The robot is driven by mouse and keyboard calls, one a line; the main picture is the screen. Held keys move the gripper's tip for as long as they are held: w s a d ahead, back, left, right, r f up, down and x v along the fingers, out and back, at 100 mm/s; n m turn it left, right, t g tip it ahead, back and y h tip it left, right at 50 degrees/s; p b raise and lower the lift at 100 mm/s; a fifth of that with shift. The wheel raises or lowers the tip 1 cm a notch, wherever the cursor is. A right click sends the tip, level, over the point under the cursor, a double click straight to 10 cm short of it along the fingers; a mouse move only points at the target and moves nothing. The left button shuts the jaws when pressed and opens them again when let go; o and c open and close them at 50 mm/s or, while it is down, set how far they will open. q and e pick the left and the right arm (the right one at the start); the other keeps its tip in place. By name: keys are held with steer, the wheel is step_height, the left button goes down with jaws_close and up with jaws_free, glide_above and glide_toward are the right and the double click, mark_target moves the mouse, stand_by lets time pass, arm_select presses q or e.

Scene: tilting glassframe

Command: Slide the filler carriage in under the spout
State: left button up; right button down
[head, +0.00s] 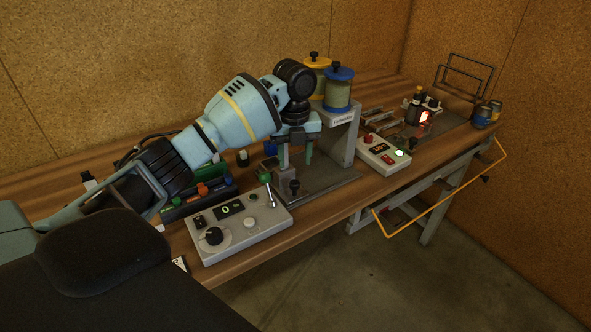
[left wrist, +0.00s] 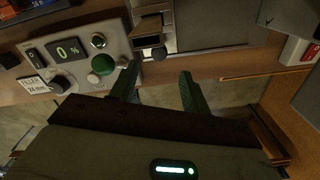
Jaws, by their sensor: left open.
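A grey upright block with a dark knob (head: 294,187), which looks like the filler carriage, stands on a metal plate (head: 330,186) behind the control box. It also shows in the left wrist view (left wrist: 150,30), its dark knob end just beyond my fingertips. My left gripper (head: 296,163) is open, fingers pointing down, above and close to this block. In the left wrist view the fingers (left wrist: 158,72) are apart with nothing between them. A grey stand (head: 347,138) holds two jars, one yellow-lidded (head: 318,75) and one blue-lidded (head: 339,90). I cannot make out the spout. My right gripper is out of view.
A control box (head: 240,225) with dial, display and lever sits at the bench's front edge. A second box (head: 384,155) with red and lit buttons is to the right. An orange rail (head: 440,196) runs along the front. Dark trays (head: 200,195) lie at left.

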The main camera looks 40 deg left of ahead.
mark_target(294, 182)
arm_select(q)
steer(key=shift+a+r, duration=0.1)
steer(key=shift+s+f, duration=0.15)
steer(key=shift+f, duration=0.2)
step_height(294, 182, down, 6)
steer(key=shift+f, duration=0.55)
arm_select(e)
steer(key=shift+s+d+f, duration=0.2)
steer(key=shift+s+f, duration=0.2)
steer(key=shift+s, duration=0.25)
arm_select(q)
jaws_close()
